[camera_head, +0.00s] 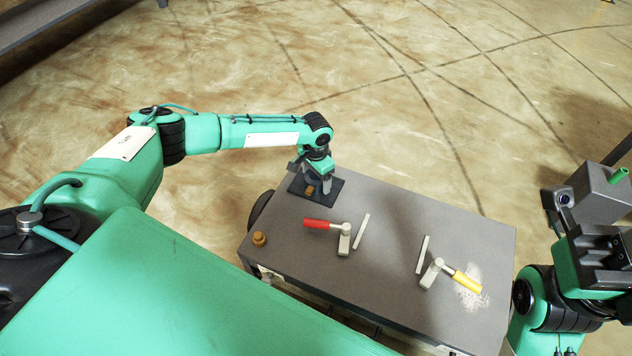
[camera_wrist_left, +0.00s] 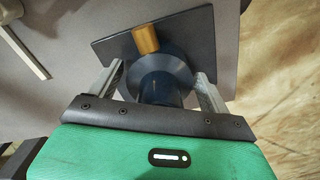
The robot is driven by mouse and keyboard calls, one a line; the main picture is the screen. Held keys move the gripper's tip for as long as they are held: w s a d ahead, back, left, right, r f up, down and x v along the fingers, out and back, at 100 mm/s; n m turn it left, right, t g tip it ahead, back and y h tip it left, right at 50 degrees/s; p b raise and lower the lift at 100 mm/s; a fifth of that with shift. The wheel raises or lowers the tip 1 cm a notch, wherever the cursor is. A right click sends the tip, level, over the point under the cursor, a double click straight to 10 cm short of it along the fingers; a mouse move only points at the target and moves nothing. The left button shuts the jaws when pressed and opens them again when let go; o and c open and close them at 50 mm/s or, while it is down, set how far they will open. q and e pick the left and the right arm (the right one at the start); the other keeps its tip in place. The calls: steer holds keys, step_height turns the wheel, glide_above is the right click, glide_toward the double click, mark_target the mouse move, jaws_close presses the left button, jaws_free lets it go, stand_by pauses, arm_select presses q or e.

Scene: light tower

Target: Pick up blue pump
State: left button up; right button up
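The blue pump (camera_wrist_left: 165,75) is a dark blue round body with a brass-coloured spout. It stands on a dark square plate (camera_wrist_left: 107,48) at the far left corner of the grey table in the head view. There, my left gripper (camera_head: 318,184) hides most of the pump; its brass spout (camera_head: 309,190) shows. In the left wrist view my left gripper (camera_wrist_left: 160,82) is open, with one finger on each side of the pump. Whether either finger touches it is hard to tell. My right gripper (camera_head: 600,188) is at the right edge, clear of the table; its fingers cannot be made out.
The grey table (camera_head: 400,290) also bears a red-handled lever (camera_head: 322,223), a yellow-handled lever (camera_head: 458,278), two thin white bars (camera_head: 361,232) and a small brown knob (camera_head: 260,239). A pale speckled patch (camera_head: 474,297) lies by the yellow handle. Open floor surrounds the table's far side.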

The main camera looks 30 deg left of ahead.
arm_select(q)
steer(key=c, duration=1.4)
steer(key=shift+w, duration=0.1)
steer(key=shift+c, duration=1.2)
steer(key=shift+r, duration=0.1)
